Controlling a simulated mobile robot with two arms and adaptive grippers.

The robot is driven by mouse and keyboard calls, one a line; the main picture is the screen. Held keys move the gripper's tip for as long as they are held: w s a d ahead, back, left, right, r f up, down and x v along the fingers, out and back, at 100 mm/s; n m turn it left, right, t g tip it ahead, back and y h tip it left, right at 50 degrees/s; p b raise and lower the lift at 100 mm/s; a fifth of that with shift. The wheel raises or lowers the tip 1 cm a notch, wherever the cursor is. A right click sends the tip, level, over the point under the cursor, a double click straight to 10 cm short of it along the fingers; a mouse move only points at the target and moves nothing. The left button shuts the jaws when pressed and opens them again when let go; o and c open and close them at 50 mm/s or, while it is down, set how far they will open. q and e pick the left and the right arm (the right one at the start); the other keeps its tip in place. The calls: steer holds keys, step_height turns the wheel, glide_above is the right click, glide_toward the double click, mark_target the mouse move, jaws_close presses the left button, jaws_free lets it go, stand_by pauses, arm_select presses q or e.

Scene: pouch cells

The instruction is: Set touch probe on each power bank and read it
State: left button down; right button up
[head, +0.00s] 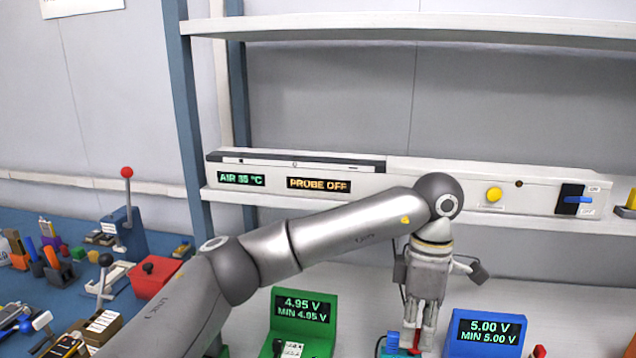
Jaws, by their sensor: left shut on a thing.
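My left gripper (416,340) points down at the bottom edge of the head view, between a green meter and a blue meter. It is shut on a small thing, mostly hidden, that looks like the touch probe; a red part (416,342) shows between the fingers. The blue meter (465,350) reads 5.00 V, MIN 5.00 V. A small blue block (392,342) stands just left of the fingers, with a dark cable beside it. I cannot make out the power banks clearly. My right gripper is not in view.
The rear panel shows an air display (241,178) at 35 °C and a lit display (318,185) reading PROBE OFF. A yellow button (494,194) and a blue-levered switch (573,199) sit to the right. A red box (152,277) and clutter cover the blue bench at left.

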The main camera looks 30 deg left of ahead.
arm_select(q)
steer(key=shift+r+p, duration=0.45)
steer(key=shift+r, duration=0.5)
steer(key=shift+w+a+r+p, duration=0.1)
steer(key=shift+w+r+p, duration=0.05)
steer(key=shift+r+p, duration=0.45)
steer(key=shift+w+r+p, duration=0.1)
steer(key=shift+r+p, duration=0.25)
steer(key=shift+r, duration=0.55)
step_height(320, 180, up, 2)
steer(key=shift+p, duration=0.8)
